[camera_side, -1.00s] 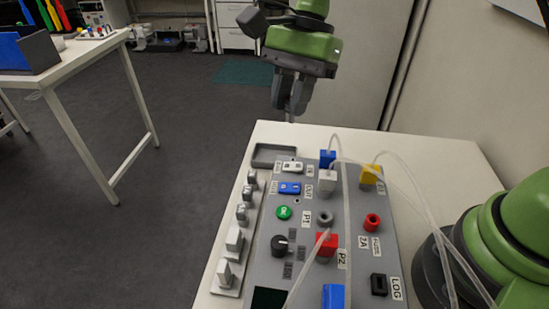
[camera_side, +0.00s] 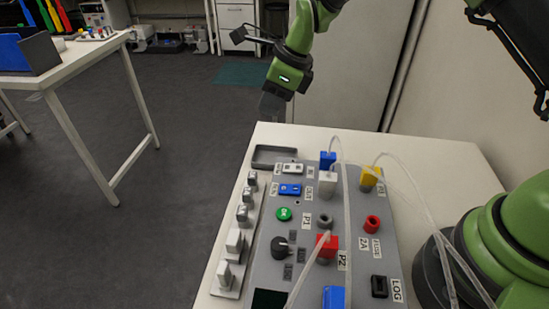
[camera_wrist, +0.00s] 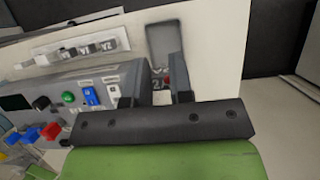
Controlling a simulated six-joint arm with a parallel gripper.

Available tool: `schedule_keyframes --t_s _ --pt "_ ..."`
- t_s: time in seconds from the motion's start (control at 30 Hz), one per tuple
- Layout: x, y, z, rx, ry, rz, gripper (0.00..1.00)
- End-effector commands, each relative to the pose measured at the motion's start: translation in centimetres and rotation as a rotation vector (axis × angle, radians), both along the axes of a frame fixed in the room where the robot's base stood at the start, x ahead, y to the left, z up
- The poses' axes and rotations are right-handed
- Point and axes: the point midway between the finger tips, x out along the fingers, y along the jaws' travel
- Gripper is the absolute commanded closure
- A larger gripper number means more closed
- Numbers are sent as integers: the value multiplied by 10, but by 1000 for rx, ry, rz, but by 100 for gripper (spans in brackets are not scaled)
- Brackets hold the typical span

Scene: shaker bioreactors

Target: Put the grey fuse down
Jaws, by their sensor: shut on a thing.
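My gripper (camera_side: 270,106) hangs above and behind the far left corner of the white table in the side view, tilted. In the wrist view its two dark fingers (camera_wrist: 157,85) stand at the bottom middle. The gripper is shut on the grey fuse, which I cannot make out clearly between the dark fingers. A shallow grey tray (camera_side: 275,156) lies at the table's far left corner, below and apart from the gripper. It also shows in the wrist view (camera_wrist: 163,42), just beyond the fingers, and looks empty.
A grey control panel (camera_side: 305,222) with buttons, coloured connectors and clear tubes (camera_side: 347,200) fills the middle of the table. The table's right back (camera_side: 440,155) is clear.

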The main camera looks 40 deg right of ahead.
Motion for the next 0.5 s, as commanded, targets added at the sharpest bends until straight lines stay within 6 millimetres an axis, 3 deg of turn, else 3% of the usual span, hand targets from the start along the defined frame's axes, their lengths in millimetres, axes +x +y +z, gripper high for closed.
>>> schedule_keyframes --t_s 0.2,0.5 --pt "-1 0 -43 -2 5 1 100" --pt "-1 0 -80 -2 4 2 100"
